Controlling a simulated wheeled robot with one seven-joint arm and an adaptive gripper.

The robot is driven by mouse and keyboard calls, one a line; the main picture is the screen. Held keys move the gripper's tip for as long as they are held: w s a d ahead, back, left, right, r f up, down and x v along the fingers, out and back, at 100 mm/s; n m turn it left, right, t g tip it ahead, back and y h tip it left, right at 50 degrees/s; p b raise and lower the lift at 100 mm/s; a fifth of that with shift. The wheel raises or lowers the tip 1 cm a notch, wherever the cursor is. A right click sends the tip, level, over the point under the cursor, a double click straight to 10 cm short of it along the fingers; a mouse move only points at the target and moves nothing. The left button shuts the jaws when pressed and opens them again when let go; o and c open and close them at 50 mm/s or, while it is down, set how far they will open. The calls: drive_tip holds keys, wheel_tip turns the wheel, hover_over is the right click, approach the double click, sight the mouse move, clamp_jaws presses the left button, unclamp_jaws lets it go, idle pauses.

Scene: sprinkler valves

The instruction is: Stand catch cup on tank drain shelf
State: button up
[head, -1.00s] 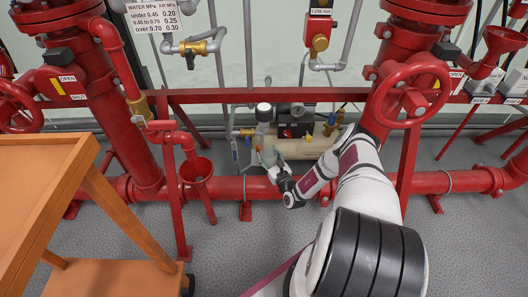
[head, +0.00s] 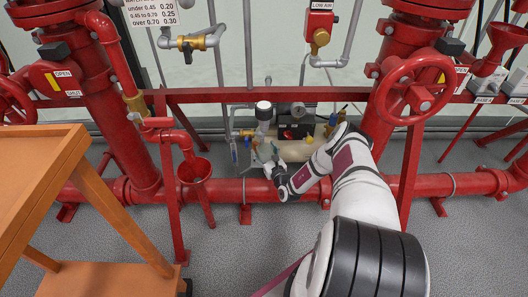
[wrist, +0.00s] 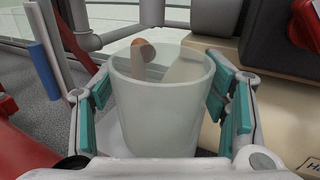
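The catch cup (wrist: 162,105) is a translucent, whitish, open-topped cup, upright in the middle of the wrist view. My gripper (wrist: 160,95) has teal finger pads on both sides of it, the upper pads against its wall, and appears shut on it. A copper-ended pipe and a pale shape show through or behind the cup; I cannot tell if they touch it. In the head view my gripper (head: 268,156) is at the left end of the cream tank (head: 296,150), low behind the red rail. The cup is small and blurred there. I cannot make out the drain shelf.
Red horizontal pipe (head: 235,190) runs in front of the tank. A red funnel (head: 194,170) stands left of it, a red handwheel (head: 415,85) to the right. An orange table (head: 40,165) is at the left. Grey pipes rise by the tank.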

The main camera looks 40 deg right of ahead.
drive_tip(key=shift+r, duration=0.1)
drive_tip(key=shift+r, duration=0.15)
drive_tip(key=s+p, duration=0.1)
drive_tip(key=s, duration=0.3)
drive_tip(key=s+a+p, duration=0.1)
drive_tip(key=s+p, duration=0.1)
drive_tip(key=s, duration=0.1)
drive_tip(key=s+a+p, duration=0.1)
drive_tip(key=s, duration=0.3)
drive_tip(key=shift+s+a+p, duration=0.2)
drive_tip(key=shift+s+p, duration=0.15)
